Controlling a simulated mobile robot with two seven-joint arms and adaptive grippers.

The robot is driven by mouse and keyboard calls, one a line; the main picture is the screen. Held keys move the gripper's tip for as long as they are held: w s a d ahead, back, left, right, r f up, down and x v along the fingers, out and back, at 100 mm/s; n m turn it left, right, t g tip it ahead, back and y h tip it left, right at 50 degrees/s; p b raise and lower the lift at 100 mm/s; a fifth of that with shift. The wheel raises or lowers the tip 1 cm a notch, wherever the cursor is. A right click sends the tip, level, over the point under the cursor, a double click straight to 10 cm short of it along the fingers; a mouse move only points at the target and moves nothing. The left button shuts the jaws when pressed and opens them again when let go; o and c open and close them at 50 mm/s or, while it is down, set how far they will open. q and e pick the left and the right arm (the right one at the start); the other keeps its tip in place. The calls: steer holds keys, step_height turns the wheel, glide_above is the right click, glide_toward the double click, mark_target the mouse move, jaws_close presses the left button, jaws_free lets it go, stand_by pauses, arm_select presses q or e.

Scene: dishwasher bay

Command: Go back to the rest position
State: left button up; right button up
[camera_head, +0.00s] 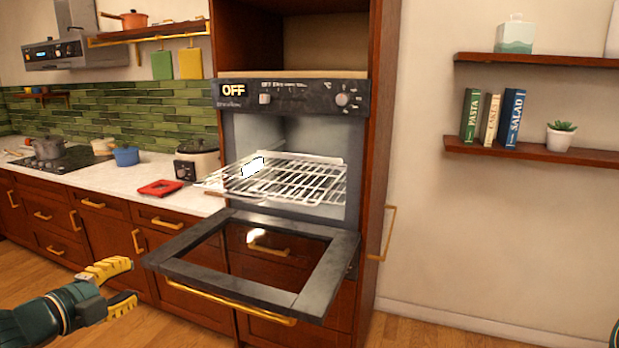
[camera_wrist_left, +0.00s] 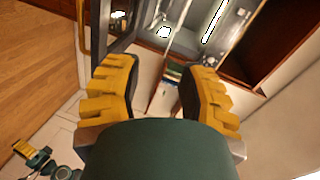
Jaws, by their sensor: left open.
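My left gripper (camera_head: 128,286) is at the lower left of the head view, in front of the wooden cabinets and left of the open oven door. Its yellow fingers are apart with nothing between them. It also shows in the left wrist view (camera_wrist_left: 158,88), open and empty. The oven (camera_head: 290,97) stands in a tall wooden cabinet, its display reading OFF. Its door (camera_head: 330,272) is folded down and the wire rack (camera_head: 300,180) is pulled partly out. The gripper is apart from the door.
A white counter (camera_head: 95,183) with a red trivet (camera_head: 160,188), a blue pot (camera_head: 126,156) and a cooker (camera_head: 198,160) runs along the left. The lowered door juts into the room. Shelves (camera_head: 530,151) with books hang on the right wall. Wooden floor is free at the lower left.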

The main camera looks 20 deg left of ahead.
arm_select(q)
steer(key=w+d+f+n+g, duration=0.1)
steer(key=w+d+f+n, duration=0.35)
steer(key=w+f, duration=0.35)
steer(key=w+d+f+n+g+h, duration=0.1)
steer(key=w+d+f+n+g, duration=0.1)
steer(key=d+f+n, duration=0.35)
steer(key=w+d+f+n+g, duration=0.25)
steer(key=d+f, duration=0.45)
steer(key=f, duration=0.4)
steer(key=s+d+f+n+g+h, duration=0.1)
steer(key=s+d+f+n+g, duration=0.5)
steer(key=s+d+f, duration=0.9)
steer(key=d+f+g, duration=0.1)
steer(key=d+g, duration=0.1)
steer(key=d, duration=0.1)
steer(key=shift+d+h, duration=0.15)
steer(key=shift+h, duration=0.15)
